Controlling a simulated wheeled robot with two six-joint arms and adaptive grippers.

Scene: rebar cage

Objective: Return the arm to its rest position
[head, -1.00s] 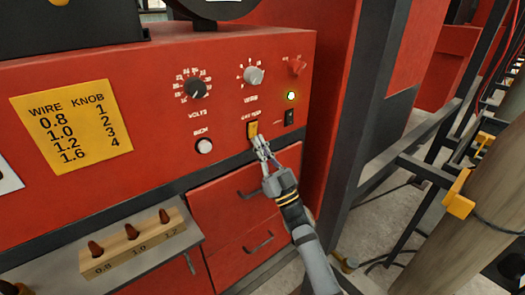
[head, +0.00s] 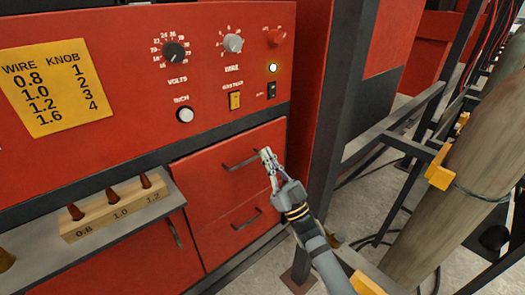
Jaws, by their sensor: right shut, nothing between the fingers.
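My right arm comes in from the bottom right. Its gripper (head: 267,163) is shut and empty, in front of the red drawers, near the right end of the upper drawer's handle (head: 241,162). I cannot tell whether it touches that handle. The yellow switch (head: 235,100) on the red machine panel (head: 130,95) stands clear above and to the left of the gripper. My left gripper is not in view.
A wooden block (head: 115,208) with brown-red tips stands on a grey shelf at the lower left. A dark upright post (head: 335,130) and side rails are close to the right of my arm. A round brown column (head: 460,170) stands farther right.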

